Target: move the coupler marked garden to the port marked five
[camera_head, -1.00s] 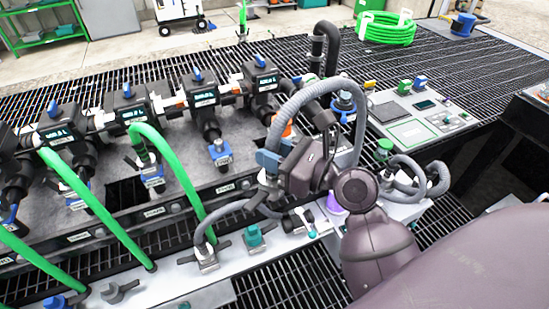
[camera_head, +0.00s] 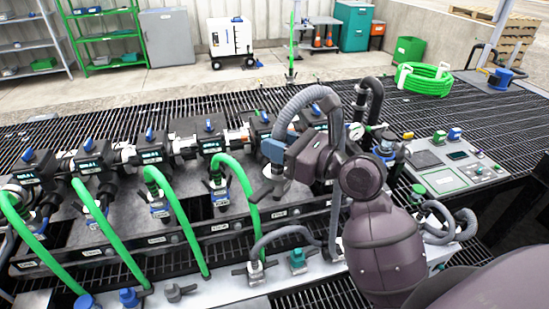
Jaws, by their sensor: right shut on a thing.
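My right gripper (camera_head: 272,175) is shut on a coupler at the end of a ribbed grey hose (camera_head: 292,108). The hose arcs up over my wrist. The gripper is in front of the manifold (camera_head: 185,140), above the white front rail, with a blue part beside it. I cannot read any coupler or port marking, so I cannot tell which coupler is garden or which port is five. Green hoses (camera_head: 177,218) run from several manifold ports. My wrist hides the manifold's right part. My left gripper is not in view.
The white front rail carries a teal fitting (camera_head: 298,260), a grey fitting (camera_head: 180,292) and other couplers. A control panel (camera_head: 445,170) stands at the right. A coiled green hose (camera_head: 425,79) lies on the black grating behind.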

